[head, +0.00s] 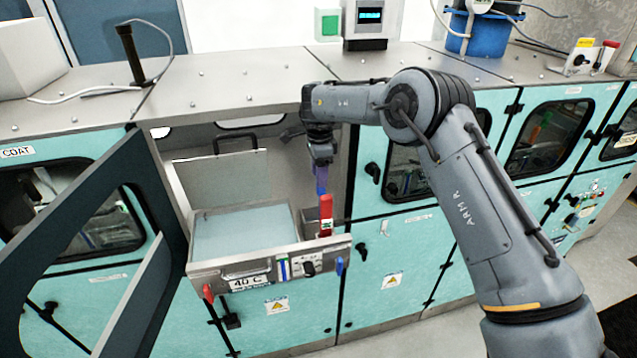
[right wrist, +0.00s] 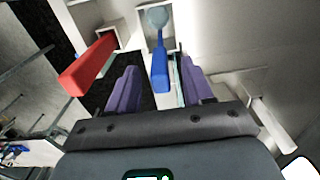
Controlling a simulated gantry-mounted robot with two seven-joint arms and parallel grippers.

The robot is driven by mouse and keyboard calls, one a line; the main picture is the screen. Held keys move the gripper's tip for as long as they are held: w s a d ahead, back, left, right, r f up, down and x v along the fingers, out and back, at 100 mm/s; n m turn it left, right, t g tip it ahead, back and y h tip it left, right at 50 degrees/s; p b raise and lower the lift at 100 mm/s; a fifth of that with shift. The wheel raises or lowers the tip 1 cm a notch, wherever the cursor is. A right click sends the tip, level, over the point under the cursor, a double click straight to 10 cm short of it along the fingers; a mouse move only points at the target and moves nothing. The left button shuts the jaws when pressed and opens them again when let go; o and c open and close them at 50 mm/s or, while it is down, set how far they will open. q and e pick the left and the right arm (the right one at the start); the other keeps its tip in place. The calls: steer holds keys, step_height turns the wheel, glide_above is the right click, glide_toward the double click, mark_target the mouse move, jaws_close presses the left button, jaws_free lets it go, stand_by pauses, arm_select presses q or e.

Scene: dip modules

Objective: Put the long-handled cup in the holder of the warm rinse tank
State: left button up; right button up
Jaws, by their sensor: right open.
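A long-handled cup with a blue handle (right wrist: 160,74) shows in the right wrist view; its round grey bowl (right wrist: 157,17) is in or over a small pale-walled compartment. My right gripper (right wrist: 163,80) is open, its purple fingers on either side of the blue handle with gaps showing. In the head view, my right gripper (head: 319,172) points down over the right end of the tank marked 40 C (head: 215,266). A second handle, red (head: 326,212), stands at that end; it also shows left of the fingers in the right wrist view (right wrist: 88,65). My left gripper is out of view.
An open dark-framed door (head: 158,235) stands left of the tank opening. The tank's pale liquid surface (head: 240,233) is clear. Right of the opening is a closed teal cabinet front (head: 395,255). A control box (head: 366,20) stands on the bench top.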

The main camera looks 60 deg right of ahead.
steer(key=r, duration=0.1)
steer(key=r+p, duration=0.1)
steer(key=r, duration=0.1)
steer(key=shift+s+d, duration=0.15)
steer(key=shift+s, duration=0.1)
steer(key=shift+r+p, duration=0.45)
steer(key=shift+r, duration=0.15)
